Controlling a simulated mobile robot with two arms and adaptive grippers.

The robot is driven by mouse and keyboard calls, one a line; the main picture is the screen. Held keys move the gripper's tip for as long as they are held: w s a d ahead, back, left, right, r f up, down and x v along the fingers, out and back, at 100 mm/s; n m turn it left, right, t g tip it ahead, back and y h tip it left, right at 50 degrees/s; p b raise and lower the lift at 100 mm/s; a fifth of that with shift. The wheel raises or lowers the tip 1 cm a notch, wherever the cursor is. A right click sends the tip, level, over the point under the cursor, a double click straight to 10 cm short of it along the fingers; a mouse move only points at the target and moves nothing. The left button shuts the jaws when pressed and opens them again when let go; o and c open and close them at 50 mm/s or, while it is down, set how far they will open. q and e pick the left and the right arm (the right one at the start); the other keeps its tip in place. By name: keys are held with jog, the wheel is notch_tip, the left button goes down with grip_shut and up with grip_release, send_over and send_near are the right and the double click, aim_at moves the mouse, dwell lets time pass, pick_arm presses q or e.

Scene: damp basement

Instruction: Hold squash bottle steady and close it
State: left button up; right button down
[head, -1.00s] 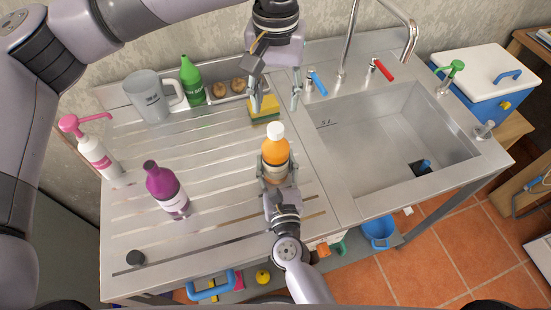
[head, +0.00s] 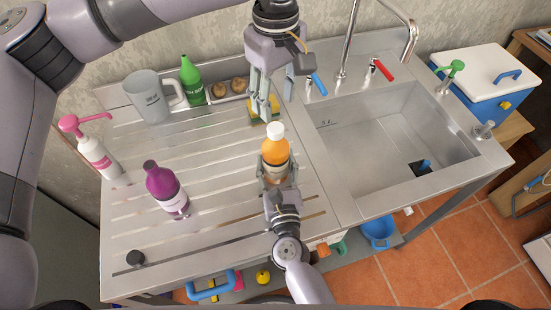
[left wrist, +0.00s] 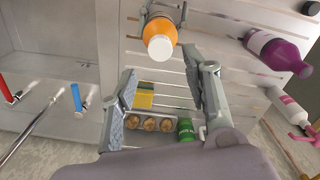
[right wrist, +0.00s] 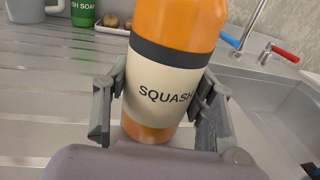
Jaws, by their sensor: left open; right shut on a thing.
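The orange squash bottle (head: 275,151) stands upright on the steel drainer, its "SQUASH" label (right wrist: 165,85) showing in the right wrist view. A white cap (head: 275,131) sits on its top; I cannot tell how tight it is. My right gripper (head: 276,172) is shut around the lower part of the bottle from the front. My left gripper (head: 262,112) points down behind the bottle, open and empty, apart from the cap. The left wrist view shows the cap (left wrist: 160,47) just beyond the fingertips, with both fingers spread.
A yellow-green sponge (head: 265,112) lies behind the bottle, partly hidden by my left gripper. A purple bottle (head: 165,188) stands to the left, and a dark round cap (head: 135,258) lies at front left. The sink (head: 385,135) is on the right. The drainer's front is mostly clear.

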aim_at(276, 127)
pick_arm(q)
jog(key=shift+f, duration=3.95)
jog(key=shift+c, duration=0.4)
grip_shut()
